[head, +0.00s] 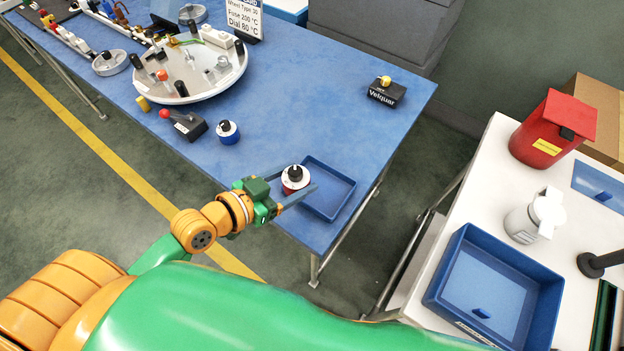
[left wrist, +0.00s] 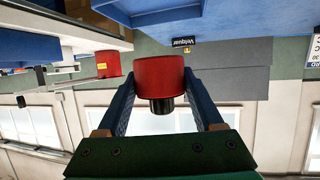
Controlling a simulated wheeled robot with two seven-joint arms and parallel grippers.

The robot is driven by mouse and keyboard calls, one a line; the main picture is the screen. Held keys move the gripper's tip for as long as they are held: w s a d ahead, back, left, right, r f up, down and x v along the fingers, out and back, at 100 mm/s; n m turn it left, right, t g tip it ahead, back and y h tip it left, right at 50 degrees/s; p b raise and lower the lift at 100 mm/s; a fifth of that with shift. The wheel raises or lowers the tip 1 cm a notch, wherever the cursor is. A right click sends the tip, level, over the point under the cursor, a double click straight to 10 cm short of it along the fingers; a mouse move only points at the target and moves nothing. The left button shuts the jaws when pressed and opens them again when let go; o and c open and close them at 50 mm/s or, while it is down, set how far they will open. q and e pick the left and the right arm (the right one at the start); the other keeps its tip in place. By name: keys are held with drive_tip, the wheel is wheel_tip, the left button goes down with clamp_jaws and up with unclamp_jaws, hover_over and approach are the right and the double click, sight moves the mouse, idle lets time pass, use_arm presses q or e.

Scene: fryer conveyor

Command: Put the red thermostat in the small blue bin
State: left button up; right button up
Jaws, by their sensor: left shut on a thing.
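The red thermostat (head: 296,186) has a white top and a black knob. My left gripper (head: 306,179) is shut on it, with one finger on each side. In the left wrist view the red thermostat (left wrist: 159,76) sits between the two blue fingers, its black knob pointing down in the picture. The small blue bin (head: 345,205) is a shallow tray at the near right corner of the blue table. The thermostat shows at the bin's left edge; its height above the table is hard to tell. The bin's visible floor is bare. My right gripper is not in view.
A larger blue bin (head: 465,245) is on the white table at right.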

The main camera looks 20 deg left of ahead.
use_arm(q)
drive_tip(key=w+f+b, duration=0.2)
drive_tip(key=w+f, duration=0.4)
drive_tip(key=shift+w+d+f+b, duration=0.1)
drive_tip(key=shift+w+f+b, duration=0.25)
drive_tip(key=shift+w, duration=0.05)
wheel_tip(320, 180, down, 3)
drive_tip(key=shift+w+b, duration=0.15)
drive_tip(key=shift+b, duration=0.45)
drive_tip(key=shift+f, duration=0.2)
drive_tip(key=shift+r, duration=0.1)
